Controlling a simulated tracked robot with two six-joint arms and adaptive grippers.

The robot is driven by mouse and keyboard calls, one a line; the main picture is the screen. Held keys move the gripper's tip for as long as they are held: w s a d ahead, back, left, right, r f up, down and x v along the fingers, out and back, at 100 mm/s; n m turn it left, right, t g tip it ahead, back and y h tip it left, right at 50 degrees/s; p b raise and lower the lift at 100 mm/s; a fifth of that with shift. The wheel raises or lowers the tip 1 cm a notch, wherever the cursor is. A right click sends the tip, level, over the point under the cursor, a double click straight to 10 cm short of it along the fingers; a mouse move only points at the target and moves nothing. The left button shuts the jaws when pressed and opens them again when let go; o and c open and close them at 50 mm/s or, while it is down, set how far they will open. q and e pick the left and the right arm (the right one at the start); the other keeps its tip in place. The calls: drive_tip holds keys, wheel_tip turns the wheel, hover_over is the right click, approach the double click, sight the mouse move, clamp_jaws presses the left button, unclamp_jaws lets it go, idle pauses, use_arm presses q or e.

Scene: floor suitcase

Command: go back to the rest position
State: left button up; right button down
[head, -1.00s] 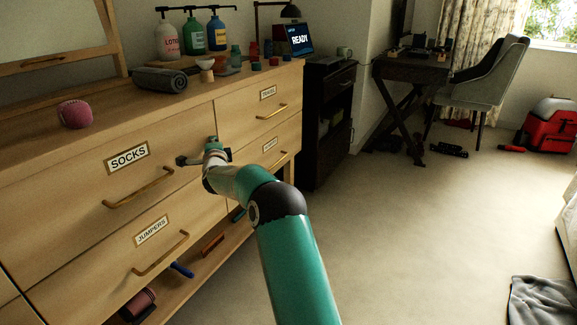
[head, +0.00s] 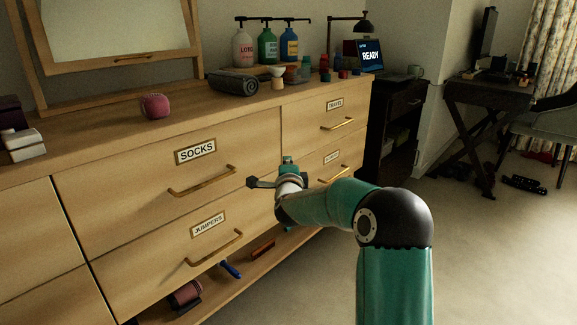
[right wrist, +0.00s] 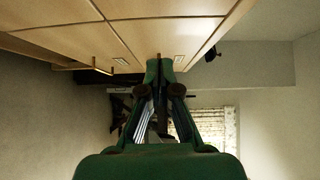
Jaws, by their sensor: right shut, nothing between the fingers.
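My right arm reaches in from the lower right of the head view, in front of the wooden dresser (head: 120,206). My right gripper (head: 287,168) is small and partly hidden behind its own wrist, near the drawer fronts; whether it touches them I cannot tell. In the right wrist view its green fingers (right wrist: 163,72) come together with nothing between them. The drawers in view, including the one labelled SOCKS (head: 140,184) and the one labelled JUMPERS (head: 170,254), look shut. My left gripper is not in view.
The dresser top holds a pink ball (head: 155,106), a rolled grey towel (head: 232,85), pump bottles (head: 268,46) and a mirror. Brass handles (head: 202,181) stick out from the drawers. A dark cabinet (head: 396,125) stands beyond. Open carpet (head: 490,245) lies at the right.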

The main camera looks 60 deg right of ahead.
drive_tip(key=w+a+f+n+g+y+p, duration=0.15)
drive_tip(key=a+f+n+y, duration=0.5)
drive_tip(key=a+f, duration=0.7)
drive_tip(key=w+a+f+n+t+y, duration=0.1)
drive_tip(key=w+a+f+n+y, duration=0.35)
drive_tip(key=a+f, duration=0.95)
drive_tip(key=s+a+f+n+g+y, duration=0.4)
drive_tip(key=s+a+f+n, duration=0.45)
drive_tip(key=a+f, duration=0.4)
drive_tip(key=s+a+f+n+g+y, duration=0.2)
drive_tip(key=s+a+n+g, duration=0.1)
drive_tip(key=s+a, duration=0.5)
drive_tip(key=s+a+f+n+g+y, duration=0.2)
drive_tip(key=s+a+n, duration=0.3)
drive_tip(key=s, duration=0.4)
wheel_tip(320, 180, up, 38)
drive_tip(key=a+p, duration=0.1)
drive_tip(key=p, duration=3.8)
drive_tip(key=shift+s+a+f+m, duration=0.15)
drive_tip(key=shift+s+a+m, duration=0.05)
drive_tip(key=shift+s+m, duration=0.15)
drive_tip(key=shift+g, duration=0.25)
